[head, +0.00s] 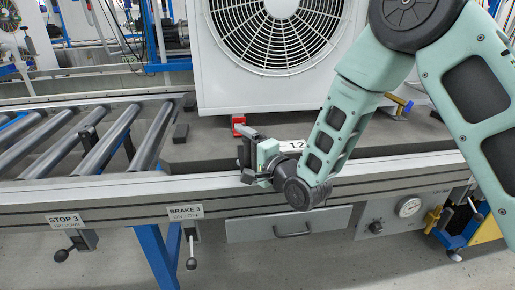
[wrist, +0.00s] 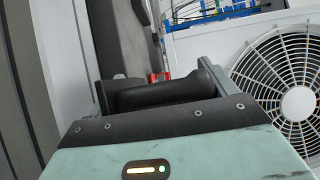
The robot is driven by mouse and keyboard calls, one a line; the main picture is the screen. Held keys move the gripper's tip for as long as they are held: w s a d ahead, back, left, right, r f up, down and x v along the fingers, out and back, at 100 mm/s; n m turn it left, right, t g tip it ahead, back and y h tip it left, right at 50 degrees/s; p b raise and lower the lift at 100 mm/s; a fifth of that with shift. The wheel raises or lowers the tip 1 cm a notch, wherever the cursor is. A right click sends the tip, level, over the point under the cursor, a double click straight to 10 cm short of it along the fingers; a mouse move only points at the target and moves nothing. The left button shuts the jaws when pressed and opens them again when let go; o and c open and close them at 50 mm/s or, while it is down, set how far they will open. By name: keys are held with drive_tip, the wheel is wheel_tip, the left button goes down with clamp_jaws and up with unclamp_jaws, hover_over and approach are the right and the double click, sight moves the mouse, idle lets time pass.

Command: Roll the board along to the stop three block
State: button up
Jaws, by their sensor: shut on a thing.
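The board (head: 205,150) is a dark grey flat plate carrying a white fan unit (head: 210,60); a label reading 12 is at its front edge. My gripper (head: 250,160) is at the board's front edge, left of the label. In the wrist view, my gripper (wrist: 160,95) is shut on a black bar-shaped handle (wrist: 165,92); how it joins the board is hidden. Steel rollers (head: 80,140) lie bare left of the board. A dark piece (head: 90,132) shows among them; I cannot tell whether it is the stop block. A lever (head: 62,254) hangs by the STOP 3 label (head: 67,222).
A BRAKE 3 label (head: 186,211) has a lever (head: 191,262) below it. A red block (head: 238,121) sits by the fan unit's foot. A drawer (head: 290,224) and a gauge (head: 408,207) are under the front rail (head: 120,195). Another station stands behind.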

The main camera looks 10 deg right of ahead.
drive_tip(key=a+b, duration=0.2)
drive_tip(key=a, duration=2.3)
drive_tip(key=shift+a+b, duration=0.3)
drive_tip(key=shift+b, duration=0.1)
drive_tip(key=shift+d, duration=0.1)
drive_tip(key=shift+s+a+b, duration=0.1)
drive_tip(key=shift+a+b, duration=0.25)
drive_tip(key=shift+a, duration=3.4)
drive_tip(key=shift+a+r, duration=0.15)
